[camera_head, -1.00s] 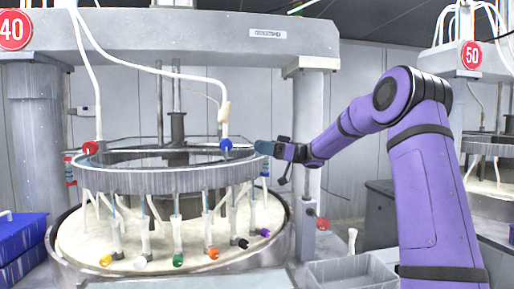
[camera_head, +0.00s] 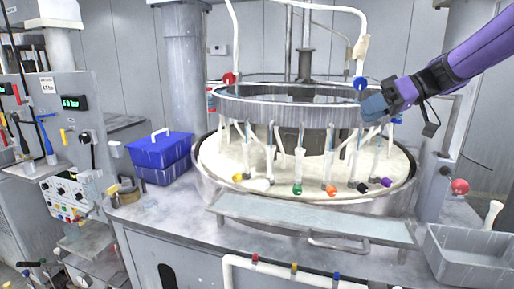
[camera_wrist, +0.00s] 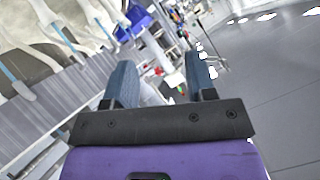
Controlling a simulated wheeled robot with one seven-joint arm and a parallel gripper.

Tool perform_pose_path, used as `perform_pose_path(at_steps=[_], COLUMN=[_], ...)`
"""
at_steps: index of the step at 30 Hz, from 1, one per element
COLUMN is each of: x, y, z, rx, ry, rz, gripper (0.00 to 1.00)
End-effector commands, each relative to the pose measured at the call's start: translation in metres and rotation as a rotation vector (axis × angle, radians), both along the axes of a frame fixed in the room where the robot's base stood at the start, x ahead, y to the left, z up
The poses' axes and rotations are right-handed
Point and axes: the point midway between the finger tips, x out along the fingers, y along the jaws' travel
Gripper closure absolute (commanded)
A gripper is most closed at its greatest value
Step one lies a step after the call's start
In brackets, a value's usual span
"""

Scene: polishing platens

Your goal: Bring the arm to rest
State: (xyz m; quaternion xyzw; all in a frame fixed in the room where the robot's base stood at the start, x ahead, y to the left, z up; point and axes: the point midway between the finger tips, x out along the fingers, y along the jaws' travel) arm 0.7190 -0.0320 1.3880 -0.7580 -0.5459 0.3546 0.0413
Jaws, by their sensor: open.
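My purple arm reaches in from the right in the head view. My gripper (camera_head: 374,108) is at the right side of the ring above the round platen, in front of the ring in the picture. Whether it touches the ring cannot be told. In the wrist view my gripper (camera_wrist: 160,82) shows two blue-grey fingers spread apart, with nothing held between them.
The polishing platen (camera_head: 222,162) stands under a metal ring (camera_head: 290,112) with hanging hoses and coloured knobs. A blue box (camera_head: 160,150) sits left of it. A grey bin (camera_head: 470,258) is at the lower right. A control panel (camera_head: 75,190) stands at far left.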

Motion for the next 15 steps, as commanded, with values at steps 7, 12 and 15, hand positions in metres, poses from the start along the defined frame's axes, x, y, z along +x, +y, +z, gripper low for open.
perform_pose_path(at_steps=[7,12,15], x=[-0.085,-0.139,-0.170], y=[0.026,0.024,0.018], z=[-0.018,-0.029,-0.035], rx=[-0.306,-0.477,-0.558], ry=[0.208,0.282,0.302], rz=[-0.148,-0.301,-0.405], gripper=[0.49,0.49,0.49])
